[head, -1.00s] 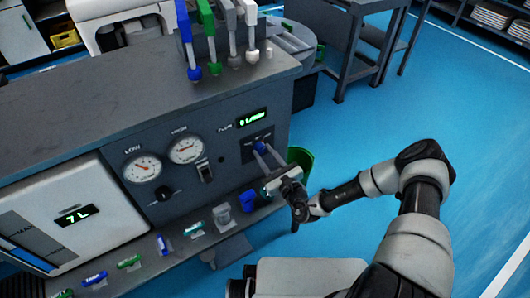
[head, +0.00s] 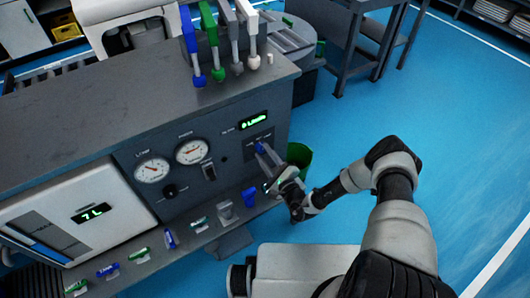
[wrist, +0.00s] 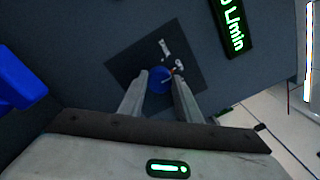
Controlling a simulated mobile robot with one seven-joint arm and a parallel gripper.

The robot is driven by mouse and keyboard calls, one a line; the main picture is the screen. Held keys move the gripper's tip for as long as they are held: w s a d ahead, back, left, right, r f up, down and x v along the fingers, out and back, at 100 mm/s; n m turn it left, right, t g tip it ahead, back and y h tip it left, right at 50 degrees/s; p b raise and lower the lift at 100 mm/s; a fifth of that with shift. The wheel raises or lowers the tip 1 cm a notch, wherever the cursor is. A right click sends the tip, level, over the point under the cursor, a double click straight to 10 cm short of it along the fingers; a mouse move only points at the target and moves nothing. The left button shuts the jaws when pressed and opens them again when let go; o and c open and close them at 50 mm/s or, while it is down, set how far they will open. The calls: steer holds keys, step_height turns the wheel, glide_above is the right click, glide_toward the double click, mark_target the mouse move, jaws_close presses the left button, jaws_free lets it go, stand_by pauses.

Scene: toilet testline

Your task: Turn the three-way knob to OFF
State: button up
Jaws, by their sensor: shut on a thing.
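The blue three-way knob (head: 260,148) sits on a dark square plate on the console front, below the green flow display. In the wrist view, the knob (wrist: 158,82) lies between the two grey fingers, with small pale marks on the plate beyond it. My gripper (wrist: 161,78) is shut on the knob, with one finger on each side. In the head view, my gripper (head: 264,152) reaches the panel from the lower right, and its fingers partly cover the knob. The labels on the plate are too small to read.
The grey console (head: 110,112) carries two gauges, a black knob (head: 170,191) and a switch (head: 208,170). A ledge below holds several coloured parts. A green bin (head: 300,158) stands behind my gripper. Blue floor to the right is clear.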

steer(key=shift+f+n, duration=0.1)
steer(key=shift+n, duration=0.2)
steer(key=o, duration=1.1)
steer(key=shift+c, duration=0.2)
steer(key=shift+d, duration=0.1)
